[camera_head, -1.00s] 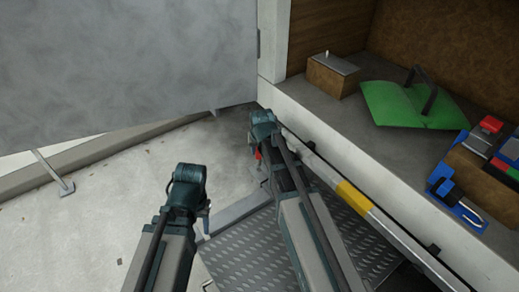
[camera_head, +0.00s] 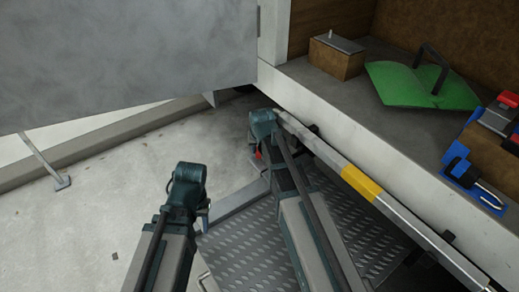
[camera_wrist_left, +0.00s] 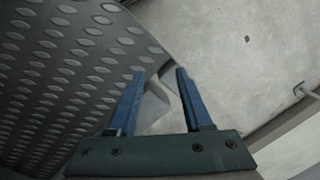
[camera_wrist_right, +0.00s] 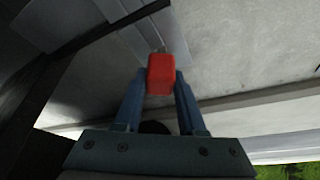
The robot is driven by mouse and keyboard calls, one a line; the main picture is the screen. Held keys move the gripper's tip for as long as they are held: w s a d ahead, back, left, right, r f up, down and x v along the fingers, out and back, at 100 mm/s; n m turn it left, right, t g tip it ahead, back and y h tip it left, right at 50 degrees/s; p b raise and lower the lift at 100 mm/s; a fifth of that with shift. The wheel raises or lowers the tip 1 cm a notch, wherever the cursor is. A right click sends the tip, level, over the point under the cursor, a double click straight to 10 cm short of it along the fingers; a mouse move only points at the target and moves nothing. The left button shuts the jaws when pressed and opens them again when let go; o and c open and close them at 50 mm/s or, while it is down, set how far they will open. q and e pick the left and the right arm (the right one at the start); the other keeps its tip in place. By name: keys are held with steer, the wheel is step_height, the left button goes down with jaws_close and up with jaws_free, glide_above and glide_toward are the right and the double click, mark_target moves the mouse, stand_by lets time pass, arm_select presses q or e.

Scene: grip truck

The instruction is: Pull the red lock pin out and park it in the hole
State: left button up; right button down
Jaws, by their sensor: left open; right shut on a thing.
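The red lock pin shows as a red block-shaped head (camera_wrist_right: 161,74) between the fingers of my right gripper (camera_wrist_right: 160,88) in the right wrist view. The gripper is shut on it. In the head view only a small red bit (camera_head: 256,156) shows below my right wrist, beside the truck's side rail. The pin's shaft is hidden, so I cannot tell whether it sits in anything. My left gripper (camera_wrist_left: 160,76) is open and empty above the floor and the edge of the tread plate. I cannot make out the parking hole.
The truck bed (camera_head: 312,97) holds a wooden block with a grey top (camera_head: 338,55), a green plate with a dark handle (camera_head: 410,88) and a blue bracket (camera_head: 462,172). A rail with a yellow band (camera_head: 361,182) runs along its side. A large grey panel (camera_head: 120,60) hangs at left.

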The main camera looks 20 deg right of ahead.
arm_select(q)
steer(key=shift+f, duration=0.5)
arm_select(e)
steer(key=shift+f, duration=0.5)
arm_select(q)
steer(key=shift+f+b, duration=0.15)
steer(key=shift+b, duration=0.3)
arm_select(e)
steer(key=shift+f, duration=0.15)
steer(key=shift+c, duration=2.1)
jaws_free()
arm_select(q)
step_height(320, 180, up, 11)
steer(key=p, duration=1.1)
arm_select(e)
steer(key=v, duration=1.2)
arm_select(q)
steer(key=shift+d, duration=0.1)
arm_select(e)
steer(key=shift+w, duration=0.1)
